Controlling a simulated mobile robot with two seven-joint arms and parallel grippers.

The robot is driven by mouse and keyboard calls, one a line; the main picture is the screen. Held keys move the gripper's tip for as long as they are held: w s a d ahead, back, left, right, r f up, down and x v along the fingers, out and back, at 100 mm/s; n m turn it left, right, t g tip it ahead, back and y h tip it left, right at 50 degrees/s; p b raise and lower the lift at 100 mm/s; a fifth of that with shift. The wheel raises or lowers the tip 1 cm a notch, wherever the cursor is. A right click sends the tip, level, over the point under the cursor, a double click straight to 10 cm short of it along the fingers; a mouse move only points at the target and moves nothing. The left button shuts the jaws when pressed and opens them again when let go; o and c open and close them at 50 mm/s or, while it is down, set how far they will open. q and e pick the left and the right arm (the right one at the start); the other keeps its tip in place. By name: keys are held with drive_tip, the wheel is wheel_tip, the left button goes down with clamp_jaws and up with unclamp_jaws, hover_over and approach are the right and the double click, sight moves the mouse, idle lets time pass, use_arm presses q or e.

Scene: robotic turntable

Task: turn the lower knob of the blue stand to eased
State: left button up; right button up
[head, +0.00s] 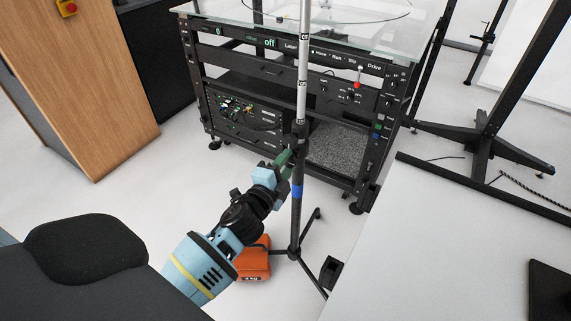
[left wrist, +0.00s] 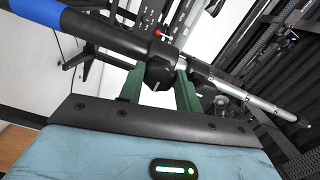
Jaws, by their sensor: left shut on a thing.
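The blue stand is a dark upright pole with a blue band (head: 297,191), a pale upper tube and tripod legs on the floor. In the left wrist view, the blue band (left wrist: 38,12) is at the upper left. The lower knob (left wrist: 157,76) is black and sits on a collar of the pole. My left gripper (head: 285,157) reaches the pole's collar from the lower left. Its green fingers, also in the left wrist view (left wrist: 161,88), are either side of the knob and shut on it. The knob's marking cannot be read. My right gripper is not in view.
A black equipment rack (head: 250,115) with a glass top stands behind the pole. An orange weight (head: 254,262) lies by the stand's legs. A white table (head: 450,235) is at the right, a wooden cabinet (head: 85,80) at the left. Floor at the left is clear.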

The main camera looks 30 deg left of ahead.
use_arm(q)
drive_tip(key=o, duration=1)
drive_tip(key=s, duration=0.7)
drive_tip(key=shift+s+d, duration=0.4)
drive_tip(key=shift+d, duration=0.05)
